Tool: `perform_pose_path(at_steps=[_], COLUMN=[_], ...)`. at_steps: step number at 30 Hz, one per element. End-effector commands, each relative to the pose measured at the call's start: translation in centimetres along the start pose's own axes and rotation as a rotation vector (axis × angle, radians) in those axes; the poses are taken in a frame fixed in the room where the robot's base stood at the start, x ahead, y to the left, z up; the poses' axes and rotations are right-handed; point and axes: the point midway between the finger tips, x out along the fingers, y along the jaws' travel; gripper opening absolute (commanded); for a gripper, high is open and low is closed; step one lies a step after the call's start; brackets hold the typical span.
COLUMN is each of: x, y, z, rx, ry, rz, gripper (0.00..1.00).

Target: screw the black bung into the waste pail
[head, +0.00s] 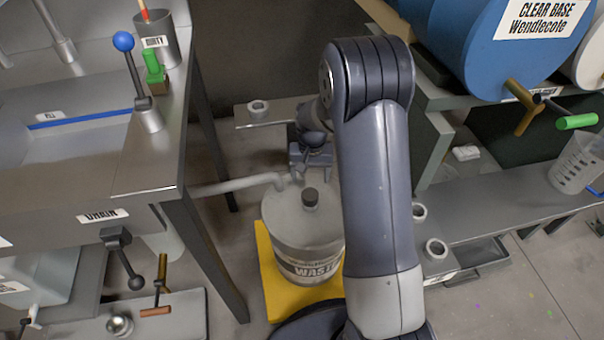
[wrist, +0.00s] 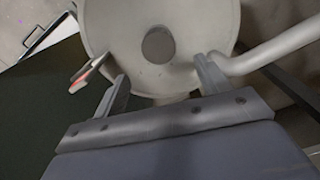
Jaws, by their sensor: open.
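The grey waste pail (head: 300,262), labelled WASTE, stands upright on a yellow base. The black bung (head: 310,198) is upright on its top; I cannot tell how deep it sits. In the wrist view the pail's pale round top (wrist: 115,30) fills the upper middle, with the bung as a dark grey disc (wrist: 158,44). My gripper (wrist: 160,72) is open and empty, its two fingers spread over the near edge of the top, with the bung beyond the tips and roughly between them. In the head view my gripper (head: 298,176) is just behind the bung, partly hidden by my arm.
A grey pipe (head: 235,184) runs from the left bench to the pail's top, and shows in the wrist view (wrist: 275,50) close to one finger. The steel bench (head: 150,178) stands left. A shelf with ring holders (head: 436,250) is right. A small red-and-white thing (wrist: 92,72) lies near the other finger.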

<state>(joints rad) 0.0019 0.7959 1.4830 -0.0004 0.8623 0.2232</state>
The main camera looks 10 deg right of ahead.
Motion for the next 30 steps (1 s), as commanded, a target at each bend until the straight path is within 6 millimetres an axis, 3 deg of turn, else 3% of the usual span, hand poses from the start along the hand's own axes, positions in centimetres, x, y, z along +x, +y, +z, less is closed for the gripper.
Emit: perform_pose_path(at_steps=[18, 30], x=[9.5, 10.4], y=[0.0, 0.0], z=[0.1, 0.1], rx=[-0.001, -0.001], ry=[-0.001, 0.000], rz=[0.000, 0.000], gripper=[0.72, 0.72])
